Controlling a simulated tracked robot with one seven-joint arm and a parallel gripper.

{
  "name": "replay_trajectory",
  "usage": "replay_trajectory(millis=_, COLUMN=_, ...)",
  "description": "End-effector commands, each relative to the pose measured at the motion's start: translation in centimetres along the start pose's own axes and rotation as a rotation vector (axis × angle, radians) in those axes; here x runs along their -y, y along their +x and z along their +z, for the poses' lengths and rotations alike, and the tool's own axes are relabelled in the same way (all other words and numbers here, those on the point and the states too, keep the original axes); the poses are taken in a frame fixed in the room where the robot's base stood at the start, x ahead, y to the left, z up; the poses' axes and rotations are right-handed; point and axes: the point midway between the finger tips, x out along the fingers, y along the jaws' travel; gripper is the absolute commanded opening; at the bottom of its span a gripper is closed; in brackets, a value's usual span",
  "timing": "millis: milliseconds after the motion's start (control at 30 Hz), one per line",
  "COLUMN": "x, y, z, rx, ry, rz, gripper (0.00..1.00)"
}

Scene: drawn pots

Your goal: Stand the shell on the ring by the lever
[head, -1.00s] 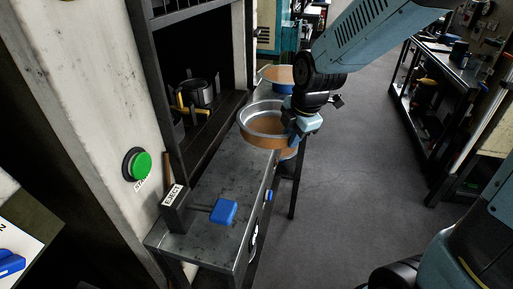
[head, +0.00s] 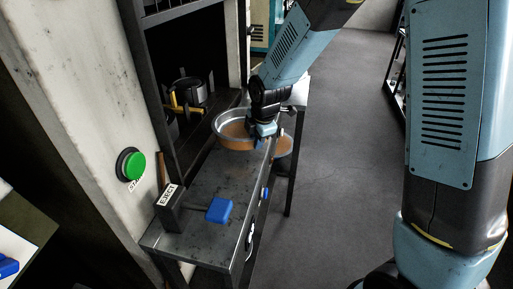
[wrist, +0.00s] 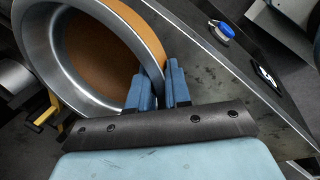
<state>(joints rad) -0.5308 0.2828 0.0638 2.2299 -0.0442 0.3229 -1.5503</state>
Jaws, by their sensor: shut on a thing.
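The shell (head: 236,143) is a round, open vessel with an orange side and a broad silvery rim. My gripper (head: 263,133) is shut on its near right wall. In the wrist view the shell (wrist: 142,22) tilts across the upper left, its wall between the two blue fingers (wrist: 161,80). It is over the far part of the steel bench; I cannot tell its height. The lever has a blue handle (head: 219,210) on a dark box (head: 172,209) marked EJECT, at the bench's near end. I cannot make out a ring beside it.
The steel bench (head: 205,180) is bare between the shell and lever. A dark opening left of it holds a dark cylinder with yellow clamps (head: 181,108). A green button (head: 132,166) sits on the pale wall. Another orange round thing (head: 284,147) shows partly behind the shell.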

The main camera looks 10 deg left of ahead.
Motion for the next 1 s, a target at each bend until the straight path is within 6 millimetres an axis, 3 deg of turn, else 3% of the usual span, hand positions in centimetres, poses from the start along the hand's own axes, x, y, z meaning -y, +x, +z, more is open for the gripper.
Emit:
replay_trajectory(millis=367, x=0.5, y=3.5, z=-0.2, rx=0.000, ry=0.000, rz=0.000, gripper=0.00)
replay_trajectory(millis=667, x=0.6, y=3.7, z=-0.1, rx=0.000, ry=0.000, rz=0.002, gripper=0.00)
replay_trajectory(millis=700, x=0.6, y=3.7, z=-0.1, rx=0.000, ry=0.000, rz=0.001, gripper=0.20)
replay_trajectory(millis=933, x=0.6, y=3.7, z=-0.1, rx=0.000, ry=0.000, rz=0.001, gripper=0.42)
replay_trajectory(millis=1000, x=0.6, y=3.7, z=-0.1, rx=0.000, ry=0.000, rz=0.001, gripper=0.43)
